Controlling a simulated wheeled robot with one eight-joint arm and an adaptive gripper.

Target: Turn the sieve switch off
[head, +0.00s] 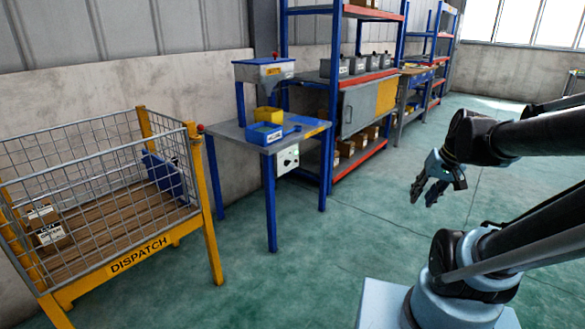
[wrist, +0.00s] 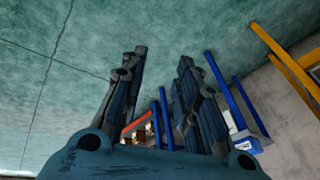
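A small white switch panel (head: 288,160) hangs on the front of a blue-legged work table (head: 222,130). It carries small round marks, one green and one dark; its setting is too small to tell. A blue tray with a yellow bin (head: 267,115) sits on the table, below a grey hopper (head: 264,72). My gripper (head: 424,192) is in the air well to the right of the table, apart from everything. In the wrist view my gripper (wrist: 158,70) has its two fingers spread, with nothing between them; the panel cannot be made out there.
A yellow-framed mesh cage marked DISPATCH (head: 138,256) stands left of the table. Blue shelving with a red-edged lower shelf (head: 359,159) stands behind and right of it. The green floor (head: 330,235) in front of the table is clear.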

